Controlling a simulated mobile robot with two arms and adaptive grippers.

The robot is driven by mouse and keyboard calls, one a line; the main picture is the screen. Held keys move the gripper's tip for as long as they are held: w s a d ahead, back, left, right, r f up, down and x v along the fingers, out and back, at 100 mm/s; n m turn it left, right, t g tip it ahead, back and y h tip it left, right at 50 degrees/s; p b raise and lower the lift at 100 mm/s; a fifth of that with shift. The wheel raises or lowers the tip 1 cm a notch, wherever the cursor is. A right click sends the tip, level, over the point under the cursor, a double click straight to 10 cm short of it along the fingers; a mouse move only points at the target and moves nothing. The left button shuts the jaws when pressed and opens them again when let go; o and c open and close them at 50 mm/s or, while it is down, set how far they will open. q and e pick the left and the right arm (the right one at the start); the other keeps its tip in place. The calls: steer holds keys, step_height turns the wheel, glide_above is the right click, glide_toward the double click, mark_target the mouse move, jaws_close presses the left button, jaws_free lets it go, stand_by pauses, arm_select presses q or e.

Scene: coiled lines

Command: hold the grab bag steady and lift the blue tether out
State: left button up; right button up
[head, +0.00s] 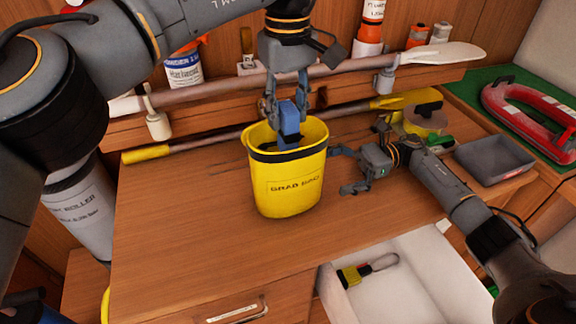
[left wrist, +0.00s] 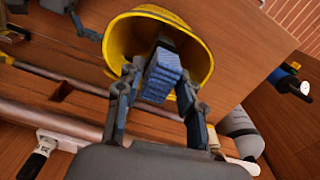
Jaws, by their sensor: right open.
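The yellow grab bag (head: 290,190) stands upright on the wooden worktop, its open mouth up. The left wrist view looks into its yellow mouth (left wrist: 120,40). The blue tether (head: 289,122) is a ribbed blue bundle, its upper part above the back rim and its lower part inside the mouth. My left gripper (head: 287,108) comes from above with its fingers on both sides of the tether; the left wrist view shows the tether (left wrist: 162,76) between them. My right gripper (head: 343,170) is open at the bag's right side, its upper finger close to the rim; contact is unclear.
A long-handled paddle (head: 330,70) and a yellow-ended pole (head: 150,154) run behind the bag. A grey tray (head: 494,158) and a tape roll (head: 425,120) lie to the right. An open white drawer (head: 410,285) is at front right. The worktop left of the bag is clear.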

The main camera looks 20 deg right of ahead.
mark_target(288, 184)
steer(key=a, duration=1)
steer(key=shift+s+a, duration=0.2)
steer(key=shift+a, duration=0.2)
steer(key=shift+c, duration=0.2)
